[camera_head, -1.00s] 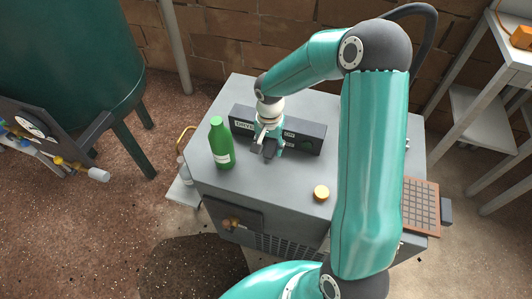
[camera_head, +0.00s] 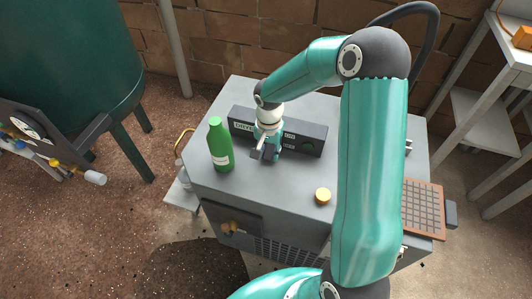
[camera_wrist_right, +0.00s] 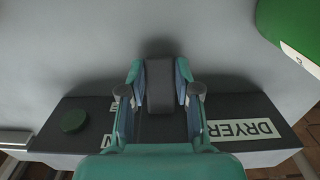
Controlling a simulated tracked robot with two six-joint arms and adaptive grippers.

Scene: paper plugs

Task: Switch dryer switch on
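The dryer control box (camera_head: 310,140) is a long dark box with a DRYER label (camera_head: 244,127) and a green round button (camera_head: 309,146). It stands on the grey cabinet top. In the right wrist view the box (camera_wrist_right: 80,142) shows its label (camera_wrist_right: 240,129) upside down, with the green button (camera_wrist_right: 73,121) at left. A dark grey block, seemingly the dryer switch (camera_wrist_right: 160,85), sticks out from the box. My right gripper (camera_wrist_right: 159,75) has one finger on each side of it, with no clear gap visible. In the head view my right gripper (camera_head: 267,150) is at the box front. My left gripper is not in view.
A green bottle (camera_head: 220,147) stands close to the left of my right gripper. A large green tank (camera_head: 70,50) is at left and a shelf (camera_head: 480,110) at right.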

